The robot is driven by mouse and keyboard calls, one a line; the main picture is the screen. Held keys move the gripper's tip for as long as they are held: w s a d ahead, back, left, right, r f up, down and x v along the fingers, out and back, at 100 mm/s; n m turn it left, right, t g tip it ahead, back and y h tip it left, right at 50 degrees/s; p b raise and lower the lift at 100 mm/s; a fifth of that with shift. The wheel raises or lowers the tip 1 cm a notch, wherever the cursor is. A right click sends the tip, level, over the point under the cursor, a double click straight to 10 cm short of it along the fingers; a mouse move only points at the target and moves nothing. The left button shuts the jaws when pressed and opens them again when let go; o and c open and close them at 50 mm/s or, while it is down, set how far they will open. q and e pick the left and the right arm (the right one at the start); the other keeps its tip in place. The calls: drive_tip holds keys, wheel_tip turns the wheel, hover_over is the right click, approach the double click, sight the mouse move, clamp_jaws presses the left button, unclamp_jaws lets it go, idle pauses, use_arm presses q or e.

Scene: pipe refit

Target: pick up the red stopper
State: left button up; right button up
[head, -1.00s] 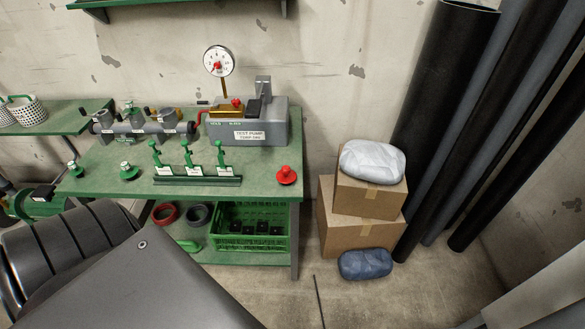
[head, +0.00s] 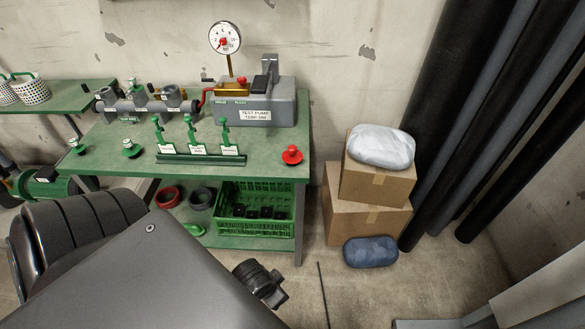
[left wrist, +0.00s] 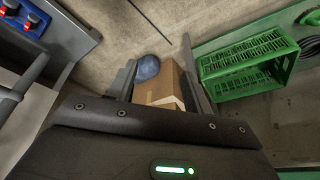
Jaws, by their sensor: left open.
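The red stopper (head: 292,155) stands on the front right corner of the green workbench (head: 262,172), round and knobbed, with clear bench top around it. It does not show in the left wrist view. My left gripper (left wrist: 157,60) is open and empty in the left wrist view, its two fingers apart with a cardboard box visible beyond them. In the head view, my left arm covers the lower left and ends in a dark part low in front of the bench; the fingers cannot be made out there. My right gripper is in neither view.
The grey test pump (head: 254,107) and a green rack (head: 200,158) with several green-handled pieces stand on the bench. A green crate (head: 258,203) sits on the lower shelf. Cardboard boxes (head: 372,190) and dark pipes (head: 470,110) stand right of the bench, with open floor between.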

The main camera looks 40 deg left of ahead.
use_arm(q)
drive_tip(key=w+a+r+t, duration=0.2)
drive_tip(key=w+r, duration=0.2)
drive_tip(key=r, duration=0.1)
drive_tip(key=n+t+y, duration=0.5)
drive_tip(key=t, duration=0.7)
approach(290, 151)
drive_tip(key=shift+x, duration=3.55)
drive_tip(key=x, duration=0.4)
drive_tip(key=shift+w+f+p, duration=0.1)
drive_tip(key=shift+w+p, duration=0.1)
drive_tip(key=shift+p, duration=0.1)
clamp_jaws()
